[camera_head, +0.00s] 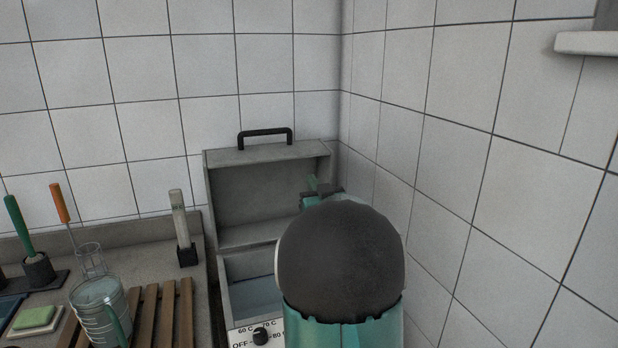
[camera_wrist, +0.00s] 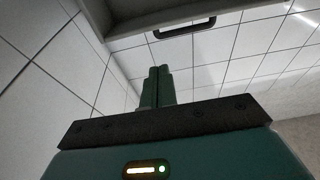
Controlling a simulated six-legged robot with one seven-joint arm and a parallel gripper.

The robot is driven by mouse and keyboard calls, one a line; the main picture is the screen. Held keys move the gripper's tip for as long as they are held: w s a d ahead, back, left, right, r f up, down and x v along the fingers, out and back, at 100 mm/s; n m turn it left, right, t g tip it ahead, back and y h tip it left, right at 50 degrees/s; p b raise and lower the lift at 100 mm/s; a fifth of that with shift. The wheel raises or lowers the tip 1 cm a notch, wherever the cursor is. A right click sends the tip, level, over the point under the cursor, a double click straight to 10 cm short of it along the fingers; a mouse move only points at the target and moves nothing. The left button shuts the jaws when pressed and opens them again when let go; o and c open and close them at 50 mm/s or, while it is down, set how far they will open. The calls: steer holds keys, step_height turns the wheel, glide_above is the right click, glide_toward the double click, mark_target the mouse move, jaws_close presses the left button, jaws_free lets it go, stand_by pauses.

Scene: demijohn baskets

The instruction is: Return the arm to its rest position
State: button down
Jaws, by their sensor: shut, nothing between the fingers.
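My arm rises at the lower right of the head view, its dark round joint hiding part of a grey water bath (camera_head: 225,262). The bath's lid (camera_head: 265,190) stands open, with a black handle (camera_head: 265,132) on top. My gripper (camera_head: 313,182) just shows past the joint, in front of the lid. In the wrist view my gripper (camera_wrist: 157,72) has its two green fingers together, with nothing between them. The handle (camera_wrist: 186,28) also shows there, above the fingertips and apart from them.
On the counter at left are a glass jug (camera_head: 96,305), a wooden slatted rack (camera_head: 172,318), a green sponge (camera_head: 35,318), and upright tools in holders. Tiled walls meet in a corner behind the bath. A pale ledge (camera_head: 590,43) juts from the right wall.

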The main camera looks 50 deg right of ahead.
steer(key=shift+s, duration=0.1)
stand_by(0.5)
steer(key=a+f+g+y, duration=0.3)
steer(key=a+g+y, duration=0.25)
steer(key=a, duration=1.95)
steer(key=s+a+f+n+g+y, duration=0.2)
steer(key=s+a+f+n+g, duration=0.1)
steer(key=s+a, duration=0.6)
steer(key=s+a+f+n+g+y, duration=0.2)
steer(key=s+a+f+g, duration=0.2)
steer(key=s+a, duration=0.5)
steer(key=a, duration=0.3)
steer(key=shift+s+f+n, duration=0.4)
